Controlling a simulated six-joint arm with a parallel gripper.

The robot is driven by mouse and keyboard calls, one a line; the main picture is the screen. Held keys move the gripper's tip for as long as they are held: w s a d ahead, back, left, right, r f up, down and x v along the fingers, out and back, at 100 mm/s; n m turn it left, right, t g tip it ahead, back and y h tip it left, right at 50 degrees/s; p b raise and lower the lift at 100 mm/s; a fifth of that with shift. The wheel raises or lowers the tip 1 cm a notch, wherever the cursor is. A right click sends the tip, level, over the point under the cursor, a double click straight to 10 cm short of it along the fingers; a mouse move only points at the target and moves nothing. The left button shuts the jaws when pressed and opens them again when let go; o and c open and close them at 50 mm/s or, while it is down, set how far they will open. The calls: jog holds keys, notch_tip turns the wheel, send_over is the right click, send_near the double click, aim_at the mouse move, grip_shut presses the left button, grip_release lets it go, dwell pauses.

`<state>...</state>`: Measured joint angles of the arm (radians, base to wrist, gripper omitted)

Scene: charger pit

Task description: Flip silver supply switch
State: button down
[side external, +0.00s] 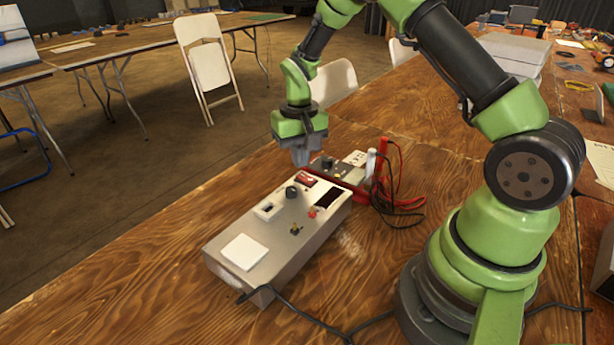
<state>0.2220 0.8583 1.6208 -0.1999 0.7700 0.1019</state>
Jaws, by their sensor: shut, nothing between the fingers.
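A long silver box (270,240), which looks like the supply, sits on the wooden table in the side external view. Its top has a small switch in a white frame (268,210), a brass-coloured toggle (295,229), a black knob (291,192) and a dark display window (328,198). I cannot tell which control is the supply switch or its position. My gripper (301,160) points down, shut and empty, near the far end of the box. Contact with anything below is too small to tell.
A smaller grey device (338,170) stands behind the silver box. Red and black test leads (385,180) stand and coil to its right. A black cable (310,320) runs from the box's near end. Wooden tabletop (160,260) left of the box is clear.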

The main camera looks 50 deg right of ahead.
jog(key=shift+f, duration=1.25)
dwell(0.7)
jog(key=shift+r, duration=3.5)
jog(key=shift+r, duration=0.25)
notch_tip(320, 180, up, 7)
jog(key=t, duration=0.2)
send_over(300, 175)
jog(key=s+a, duration=0.2)
jog(key=a, duration=0.1)
jog(key=s+a+r+t, duration=0.2)
jog(key=s+a+r, duration=0.1)
jog(key=s+r, duration=0.4)
jog(key=s+a+r+n+t+y, duration=0.1)
jog(key=s+a, duration=0.1)
jog(key=s, duration=0.3)
jog(key=s+a+r+n+t+y, duration=0.1)
jog(key=s+a+r+t, duration=0.1)
jog(key=s, duration=0.4)
jog(key=shift+a, duration=0.2)
jog(key=shift+s+r, duration=0.1)
